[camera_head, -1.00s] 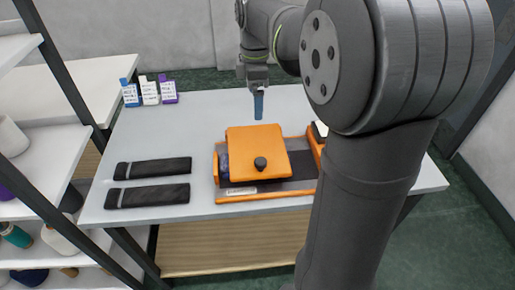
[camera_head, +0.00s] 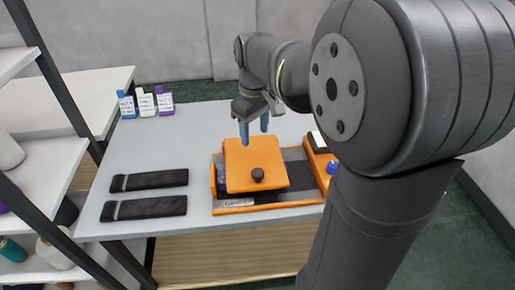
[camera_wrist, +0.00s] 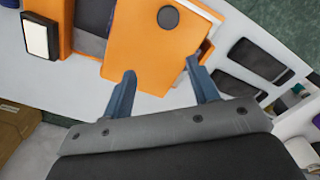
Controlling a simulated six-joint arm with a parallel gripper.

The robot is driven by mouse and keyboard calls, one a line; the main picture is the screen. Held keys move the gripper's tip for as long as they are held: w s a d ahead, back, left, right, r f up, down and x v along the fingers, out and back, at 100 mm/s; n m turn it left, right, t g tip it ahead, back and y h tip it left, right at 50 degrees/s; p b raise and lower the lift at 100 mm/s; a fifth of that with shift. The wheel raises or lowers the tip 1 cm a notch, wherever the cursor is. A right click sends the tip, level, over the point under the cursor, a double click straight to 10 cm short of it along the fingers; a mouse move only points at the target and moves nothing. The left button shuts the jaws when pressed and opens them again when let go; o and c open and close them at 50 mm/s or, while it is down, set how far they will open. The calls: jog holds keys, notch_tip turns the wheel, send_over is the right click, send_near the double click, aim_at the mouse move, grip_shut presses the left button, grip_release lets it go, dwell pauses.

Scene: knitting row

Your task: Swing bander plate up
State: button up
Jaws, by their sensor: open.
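The bander plate (camera_head: 250,158) is an orange square panel with a dark round knob (camera_head: 258,174) near its front edge. It lies lowered over the orange and dark bander machine (camera_head: 240,208) on the table. My gripper (camera_head: 254,140) is open at the plate's back edge, its two blue fingers spread and pointing down. In the wrist view, my gripper (camera_wrist: 162,82) has its fingertips on either side of the plate's (camera_wrist: 150,50) near edge. I cannot tell if they touch it. The knob (camera_wrist: 168,18) also shows there. Nothing is held.
Two black wrapped bundles (camera_head: 150,180) lie left of the machine. Several small bottles (camera_head: 145,103) stand at the table's back left. The machine's right end has a white pad (camera_head: 319,140) and a blue knob (camera_head: 332,168).

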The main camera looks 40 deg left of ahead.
aim_at(257, 170)
jog(key=d+f+m, duration=0.1)
jog(key=m, duration=0.1)
jog(key=s+d+f+m, duration=0.1)
jog(key=m, duration=0.2)
jog(key=s+f+m, duration=0.1)
jog(key=m, duration=0.1)
jog(key=shift+s+d+f+m, duration=0.15)
jog(key=shift+s+d+m, duration=0.1)
jog(key=shift+d+m, duration=0.15)
notch_tip(257, 170, down, 10)
jog(key=shift+c, duration=0.4)
jog(key=c, duration=0.7)
jog(key=shift+w+a+r+g+h, duration=0.2)
jog(key=shift+r+g+h, duration=0.1)
jog(key=shift+r, duration=0.5)
jog(key=shift+w+a+r+g+h, duration=0.15)
jog(key=shift+r+g+h, duration=0.15)
jog(key=shift+r, duration=0.45)
jog(key=shift+r, duration=0.1)
